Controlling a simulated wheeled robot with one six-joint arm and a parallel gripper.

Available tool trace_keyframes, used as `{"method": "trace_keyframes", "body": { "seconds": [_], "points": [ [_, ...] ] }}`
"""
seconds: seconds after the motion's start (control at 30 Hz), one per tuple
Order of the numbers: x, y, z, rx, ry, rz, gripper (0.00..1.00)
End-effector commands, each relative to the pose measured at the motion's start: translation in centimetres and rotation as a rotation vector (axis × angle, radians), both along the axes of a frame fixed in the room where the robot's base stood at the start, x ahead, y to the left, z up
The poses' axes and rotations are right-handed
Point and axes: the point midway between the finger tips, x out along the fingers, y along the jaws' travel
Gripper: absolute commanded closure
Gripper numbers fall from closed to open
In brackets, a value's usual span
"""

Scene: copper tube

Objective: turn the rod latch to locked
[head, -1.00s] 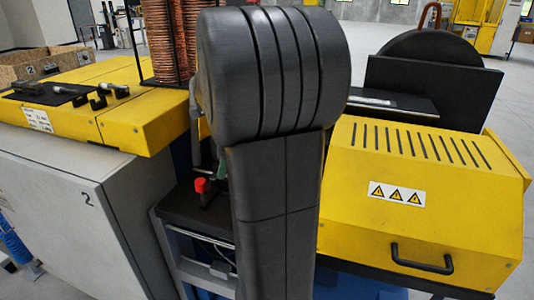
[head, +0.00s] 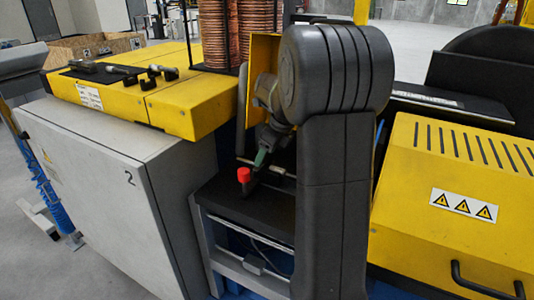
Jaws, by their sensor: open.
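A dark green handle (head: 264,157) with a red knob (head: 244,175) at its lower end shows in the head view, just left of my arm. It slants down to the left over a black ledge (head: 240,204). It may be the rod latch, but I cannot tell for sure or read its position.
A grey cabinet (head: 95,190) with a yellow top (head: 172,112) stands at left, bearing black fittings. Copper coils (head: 215,35) stand behind. A yellow slotted housing (head: 450,200) with a black handle is at right. Open floor lies at far left.

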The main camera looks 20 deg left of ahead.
Motion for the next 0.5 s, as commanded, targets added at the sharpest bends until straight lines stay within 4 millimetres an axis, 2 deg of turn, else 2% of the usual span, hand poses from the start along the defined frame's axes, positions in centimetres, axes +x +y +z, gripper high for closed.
{"method": "trace_keyframes", "body": {
  "seconds": [0.27, 0.5],
  "points": [
    [0.00, 0.10, -0.23, 0.000, 0.000, 0.000, 0.37],
    [0.00, 0.09, -0.21, 0.000, 0.000, 0.000, 0.82]
  ]
}}
